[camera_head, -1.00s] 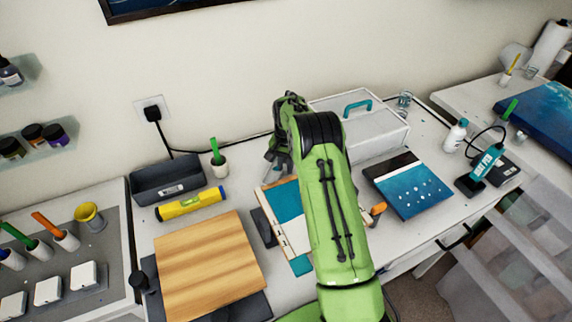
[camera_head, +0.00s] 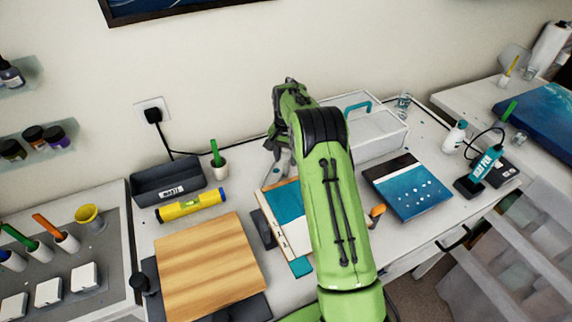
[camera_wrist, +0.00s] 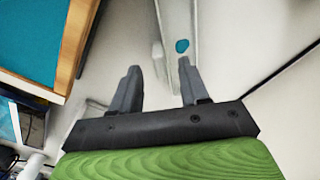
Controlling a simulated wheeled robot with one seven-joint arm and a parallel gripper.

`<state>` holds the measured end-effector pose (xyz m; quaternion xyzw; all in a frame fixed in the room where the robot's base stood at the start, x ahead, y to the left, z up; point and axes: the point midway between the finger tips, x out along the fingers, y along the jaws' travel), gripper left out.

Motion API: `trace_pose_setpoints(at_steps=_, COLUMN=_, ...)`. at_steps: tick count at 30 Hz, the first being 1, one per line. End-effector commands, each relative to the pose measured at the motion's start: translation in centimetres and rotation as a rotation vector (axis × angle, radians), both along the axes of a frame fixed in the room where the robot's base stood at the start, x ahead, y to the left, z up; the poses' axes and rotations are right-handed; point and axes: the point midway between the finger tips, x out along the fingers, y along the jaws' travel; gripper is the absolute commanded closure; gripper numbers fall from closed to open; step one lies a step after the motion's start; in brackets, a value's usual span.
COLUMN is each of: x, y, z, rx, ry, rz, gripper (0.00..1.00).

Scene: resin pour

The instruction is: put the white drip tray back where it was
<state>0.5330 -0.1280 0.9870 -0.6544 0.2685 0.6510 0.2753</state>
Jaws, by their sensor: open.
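A long white piece with a teal spot, which looks like the white drip tray (camera_wrist: 176,20), shows in the wrist view between and beyond my fingertips. Its full outline is cut off by the frame and my gripper. My gripper (camera_wrist: 158,78) is open, with one finger on each side of the piece's near end. I cannot tell whether either finger touches it. In the head view my gripper (camera_head: 271,150) hangs low over the back of the table, near the wall, and my arm covers much of the area beyond it.
A wood-edged teal panel (camera_head: 291,206) lies just in front of my gripper. A clear-sided box with a teal handle (camera_head: 378,135) stands to the right. A cup with a green stick (camera_head: 219,166), a grey bin (camera_head: 165,184) and a yellow level (camera_head: 191,205) are to the left.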

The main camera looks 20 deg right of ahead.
Motion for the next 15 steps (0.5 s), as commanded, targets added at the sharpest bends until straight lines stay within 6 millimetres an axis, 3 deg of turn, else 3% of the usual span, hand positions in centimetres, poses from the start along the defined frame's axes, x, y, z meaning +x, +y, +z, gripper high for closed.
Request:
trace_pose_setpoints(at_steps=3, x=0.1, y=0.0, z=3.6, rx=-0.001, ry=-0.005, rz=0.001, gripper=0.55)
trace_pose_setpoints(at_steps=7, x=0.0, y=0.0, z=6.2, rx=-0.001, ry=-0.004, rz=0.001, gripper=0.55)
trace_pose_setpoints(at_steps=12, x=-0.2, y=0.1, z=7.9, rx=-0.002, ry=-0.004, rz=0.009, gripper=0.55)
trace_pose_setpoints(at_steps=15, x=-1.2, y=1.2, z=10.7, rx=-0.013, ry=-0.034, rz=0.055, gripper=0.55)
